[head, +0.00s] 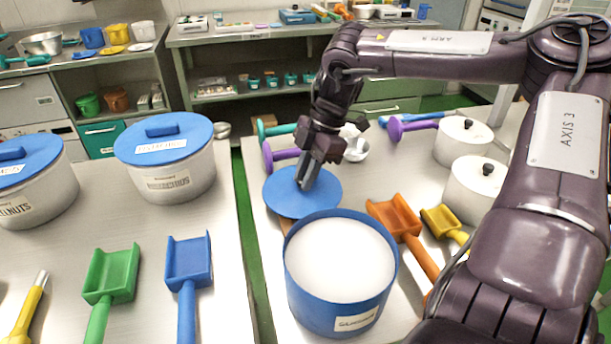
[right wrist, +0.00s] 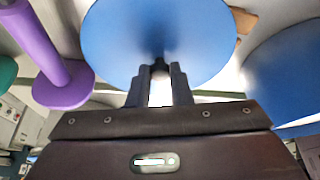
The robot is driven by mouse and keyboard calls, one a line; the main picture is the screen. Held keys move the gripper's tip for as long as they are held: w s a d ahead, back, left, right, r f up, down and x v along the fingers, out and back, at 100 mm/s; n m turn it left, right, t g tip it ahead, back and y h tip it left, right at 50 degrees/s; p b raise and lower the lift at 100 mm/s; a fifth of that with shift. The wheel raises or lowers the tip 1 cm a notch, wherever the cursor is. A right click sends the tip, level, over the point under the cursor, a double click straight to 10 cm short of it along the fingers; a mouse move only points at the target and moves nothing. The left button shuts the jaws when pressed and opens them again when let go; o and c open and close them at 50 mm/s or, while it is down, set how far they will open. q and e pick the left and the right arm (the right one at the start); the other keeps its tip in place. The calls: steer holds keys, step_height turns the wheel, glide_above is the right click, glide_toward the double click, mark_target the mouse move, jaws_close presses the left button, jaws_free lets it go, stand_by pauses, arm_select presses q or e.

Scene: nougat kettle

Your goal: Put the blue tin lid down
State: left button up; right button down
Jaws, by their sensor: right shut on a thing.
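The round blue tin lid (head: 287,203) is behind the open blue tin, over the right-hand table. My right gripper (head: 306,180) is above the lid, its fingers shut on the lid's small dark knob. In the right wrist view the lid (right wrist: 150,35) spreads out beyond the fingers (right wrist: 160,88). The lid looks about level; I cannot tell whether it touches the surface under it. The blue tin (head: 335,312) stands uncovered, filled nearly to the rim with white stuff. My left gripper is out of view.
Purple (head: 283,155) and teal (head: 277,128) handled tools lie just behind the lid. An orange scoop (head: 396,216), a yellow scoop (head: 441,220) and two white lidded pots (head: 476,188) are to the right. A brown piece (head: 286,226) shows at the lid's front edge.

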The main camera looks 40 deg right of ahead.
steer(key=shift+f, duration=0.5)
steer(key=c, duration=1.3)
jaws_free()
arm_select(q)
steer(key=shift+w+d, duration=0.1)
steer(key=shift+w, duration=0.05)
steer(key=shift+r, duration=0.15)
